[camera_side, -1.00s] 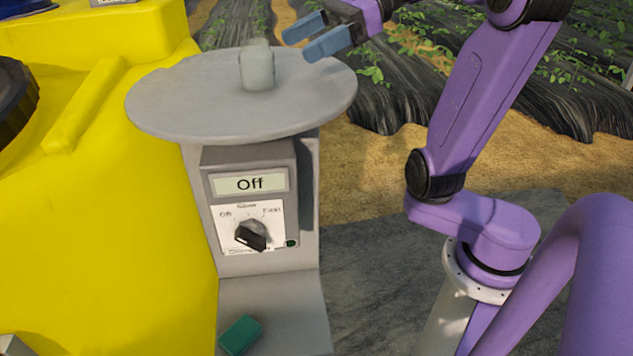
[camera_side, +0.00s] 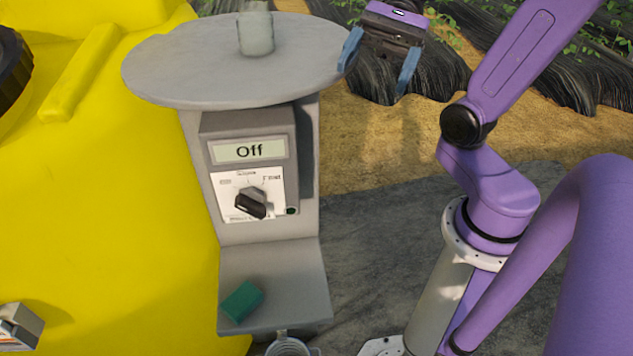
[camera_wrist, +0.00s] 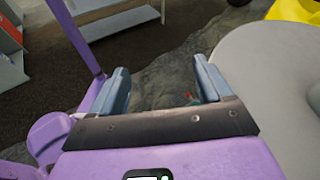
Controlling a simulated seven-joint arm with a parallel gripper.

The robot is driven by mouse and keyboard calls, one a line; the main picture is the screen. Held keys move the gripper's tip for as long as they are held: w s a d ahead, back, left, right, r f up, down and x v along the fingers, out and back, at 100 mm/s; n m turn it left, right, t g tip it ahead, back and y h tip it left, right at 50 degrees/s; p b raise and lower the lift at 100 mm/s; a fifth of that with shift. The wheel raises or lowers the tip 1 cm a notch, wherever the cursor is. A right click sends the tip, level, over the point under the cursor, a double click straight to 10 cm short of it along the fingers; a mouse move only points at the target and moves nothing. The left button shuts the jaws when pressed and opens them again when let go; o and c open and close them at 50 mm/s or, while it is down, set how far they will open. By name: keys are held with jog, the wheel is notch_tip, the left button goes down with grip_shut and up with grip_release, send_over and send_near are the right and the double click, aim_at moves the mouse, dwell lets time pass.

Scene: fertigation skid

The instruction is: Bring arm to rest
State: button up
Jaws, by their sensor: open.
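My gripper (camera_side: 380,72) is open and empty, with two blue fingers spread apart and hanging down. In the side view it is at the upper middle, just right of the round grey plate (camera_side: 190,80). Its left finger overlaps the plate's right edge in the picture; I cannot tell whether they touch. In the wrist view my gripper (camera_wrist: 163,88) has its fingers apart over dark ground, and the plate (camera_wrist: 262,75) lies to their right.
A pale cylinder (camera_side: 256,34) stands on the plate. A green block (camera_side: 242,301) lies on the lower ledge. A yellow tank (camera_side: 90,210) fills the left. Crop rows lie behind.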

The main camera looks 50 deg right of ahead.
jog(key=s+f+n+t+h, duration=0.1)
jog(key=s+f+n+h, duration=0.2)
jog(key=n, duration=1)
jog(key=s+d+f+n+t+h, duration=0.1)
jog(key=s+f+n+t+h, duration=0.1)
jog(key=f+n+h, duration=0.8)
notch_tip(320, 180, down, 4)
jog(key=s+n, duration=0.1)
jog(key=n, duration=0.2)
jog(key=shift+s+d+r, duration=0.15)
jog(key=shift+d+r, duration=0.05)
